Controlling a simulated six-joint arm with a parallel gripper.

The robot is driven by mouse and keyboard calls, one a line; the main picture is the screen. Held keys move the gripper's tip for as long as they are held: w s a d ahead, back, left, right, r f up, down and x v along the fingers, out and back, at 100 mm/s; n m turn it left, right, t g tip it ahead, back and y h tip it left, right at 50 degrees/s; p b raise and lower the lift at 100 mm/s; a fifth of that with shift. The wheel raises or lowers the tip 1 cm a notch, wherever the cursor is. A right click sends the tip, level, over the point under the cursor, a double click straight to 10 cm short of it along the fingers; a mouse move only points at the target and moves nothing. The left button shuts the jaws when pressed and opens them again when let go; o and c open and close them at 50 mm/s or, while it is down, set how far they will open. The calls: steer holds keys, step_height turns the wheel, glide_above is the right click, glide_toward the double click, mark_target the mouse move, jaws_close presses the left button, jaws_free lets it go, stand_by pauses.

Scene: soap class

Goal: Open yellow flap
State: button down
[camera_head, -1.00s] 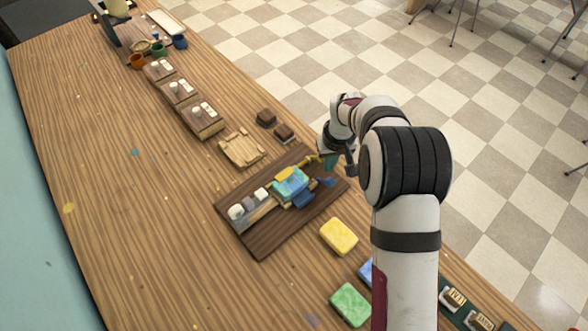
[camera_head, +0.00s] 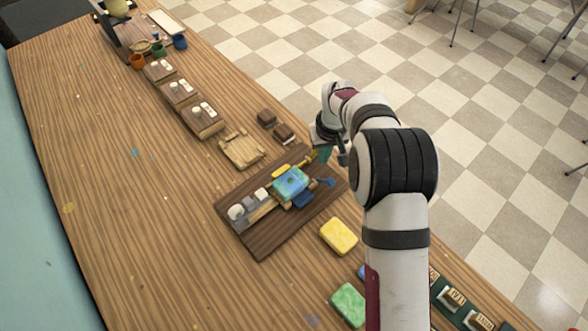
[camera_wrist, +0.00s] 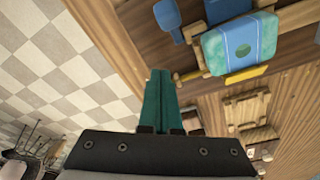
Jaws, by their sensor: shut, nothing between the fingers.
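A soap fixture stands on a dark wooden board (camera_head: 262,238). It holds a blue-green soap bar (camera_head: 290,182). The yellow flap (camera_head: 281,171) lies beside the bar on its far side; it also shows in the wrist view (camera_wrist: 247,74), as a narrow strip along the bar's edge. A blue flap (camera_head: 303,200) is on the near side. My gripper (camera_head: 324,157) is above the board's far right edge, near a small yellow piece (camera_head: 310,159). Its teal fingers (camera_wrist: 160,75) are shut and empty, apart from the flap in the wrist view.
White and grey pieces (camera_head: 236,211) sit at the board's left end. A yellow soap (camera_head: 338,236) and a green soap (camera_head: 348,304) lie in front. A light wooden tray (camera_head: 243,150) and brown blocks (camera_head: 284,132) stand beyond. Bare table (camera_head: 150,220) is to the left.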

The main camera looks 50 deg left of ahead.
steer(key=shift+a+r, duration=0.15)
steer(key=shift+a, duration=0.3)
steer(key=shift+a+r, duration=0.1)
steer(key=shift+a, duration=1.45)
steer(key=shift+d+r, duration=0.25)
steer(key=shift+r, duration=1.45)
steer(key=shift+d+r, duration=0.2)
steer(key=shift+r, duration=1.5)
